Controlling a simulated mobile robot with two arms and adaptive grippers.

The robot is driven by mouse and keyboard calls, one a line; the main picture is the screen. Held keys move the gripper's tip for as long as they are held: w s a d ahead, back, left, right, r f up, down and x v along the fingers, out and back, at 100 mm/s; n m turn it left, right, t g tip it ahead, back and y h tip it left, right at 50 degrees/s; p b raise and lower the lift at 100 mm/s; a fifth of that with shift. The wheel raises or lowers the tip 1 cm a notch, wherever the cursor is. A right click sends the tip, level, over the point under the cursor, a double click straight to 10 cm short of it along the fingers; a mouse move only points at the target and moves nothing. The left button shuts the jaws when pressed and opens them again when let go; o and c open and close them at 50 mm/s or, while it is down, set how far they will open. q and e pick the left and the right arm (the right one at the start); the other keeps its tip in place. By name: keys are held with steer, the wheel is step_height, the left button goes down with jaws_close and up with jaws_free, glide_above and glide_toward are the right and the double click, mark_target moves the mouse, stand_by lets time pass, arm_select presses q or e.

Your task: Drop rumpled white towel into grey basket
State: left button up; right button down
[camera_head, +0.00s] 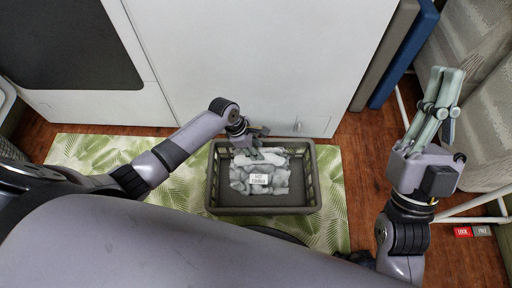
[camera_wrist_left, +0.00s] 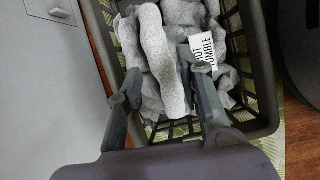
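The grey basket (camera_head: 212,180) stands on the leaf-patterned mat in the head view; its slatted wall (camera_wrist_left: 262,68) shows in the left wrist view. The rumpled white-grey towel (camera_head: 272,183) lies inside the basket, with a printed white label on it. The towel (camera_wrist_left: 160,60) also shows in the left wrist view, with one thick fold between my left fingers. My left gripper (camera_head: 252,148) is over the basket's back part; its fingers (camera_wrist_left: 163,92) are spread apart. I cannot tell whether they touch the cloth. My right gripper (camera_head: 448,75) is raised at the right, holding nothing visible, its finger gap unclear.
A white appliance (camera_head: 240,60) stands right behind the basket. Grey and blue panels (camera_head: 405,55) lean beside it. White metal legs (camera_head: 470,208) and a red-and-grey label (camera_head: 472,231) are at the right. Wood floor (camera_head: 365,170) lies open between the mat and my right arm.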

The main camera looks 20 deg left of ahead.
arm_select(q)
steer(key=o, duration=0.3)
steer(key=v, duration=1.2)
steer(key=shift+d, duration=0.1)
